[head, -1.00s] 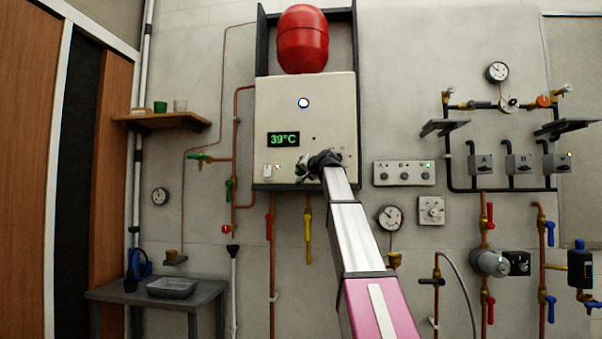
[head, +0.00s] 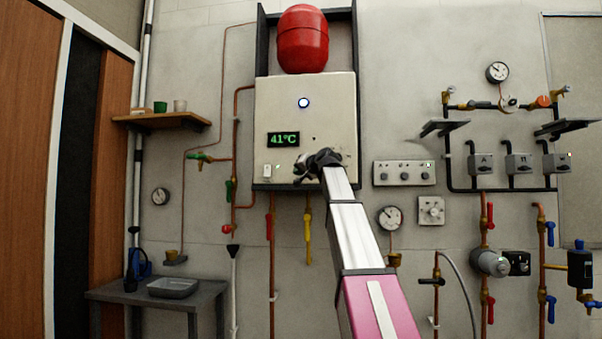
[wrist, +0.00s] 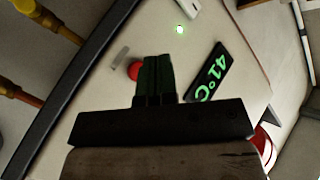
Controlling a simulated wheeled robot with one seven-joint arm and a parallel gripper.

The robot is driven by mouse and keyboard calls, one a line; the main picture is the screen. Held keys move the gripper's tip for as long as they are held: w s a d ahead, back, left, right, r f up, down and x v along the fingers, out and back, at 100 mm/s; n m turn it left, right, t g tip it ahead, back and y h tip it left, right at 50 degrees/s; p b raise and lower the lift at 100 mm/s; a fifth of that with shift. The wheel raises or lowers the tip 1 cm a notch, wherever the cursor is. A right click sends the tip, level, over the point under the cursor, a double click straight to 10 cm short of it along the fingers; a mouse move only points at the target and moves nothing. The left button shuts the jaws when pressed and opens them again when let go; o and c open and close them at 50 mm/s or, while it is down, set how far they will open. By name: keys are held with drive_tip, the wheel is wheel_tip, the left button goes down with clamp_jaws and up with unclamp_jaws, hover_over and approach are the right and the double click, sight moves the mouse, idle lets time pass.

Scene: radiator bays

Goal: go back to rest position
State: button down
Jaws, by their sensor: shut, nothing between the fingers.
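My gripper (head: 300,170) is in front of the lower part of the cream boiler panel (head: 328,100) in the head view, with my arm stretched out to it. In the wrist view my gripper (wrist: 155,65) is shut and empty, its dark fingers together over the panel face. The panel's green display (head: 283,140) reads 41°C; it also shows in the wrist view (wrist: 208,72). A white switch (head: 267,171) sits below the display. A red round part (wrist: 133,71) is partly hidden behind the fingers in the wrist view. I cannot tell whether the fingers touch the panel.
A red tank (head: 303,40) stands above the panel. Red-handled (head: 269,225) and yellow-handled (head: 308,222) valves hang on pipes below it. A gauge (head: 390,217) and a three-knob box (head: 404,173) are to the right. A grey table (head: 205,293) with a tray stands at lower left.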

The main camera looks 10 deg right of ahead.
drive_tip(key=s+a+f+g+h, duration=0.1)
drive_tip(key=s+f+g+h, duration=0.2)
drive_tip(key=f, duration=2.3)
drive_tip(key=s+f+g+h, duration=0.1)
drive_tip(key=s+f+g, duration=0.25)
drive_tip(key=f, duration=2.15)
drive_tip(key=s+f+n+g+h, duration=0.1)
drive_tip(key=s+f+g, duration=0.3)
drive_tip(key=s+f, duration=1)
drive_tip(key=s+d+f+n+g+h, duration=0.1)
drive_tip(key=s+f+g, duration=0.3)
drive_tip(key=s+f, duration=1)
wheel_tip(320, 180, down, 5)
drive_tip(key=shift+s+d+f+h, duration=0.15)
drive_tip(key=shift+s+h, duration=0.15)
drive_tip(key=shift+h, duration=0.4)
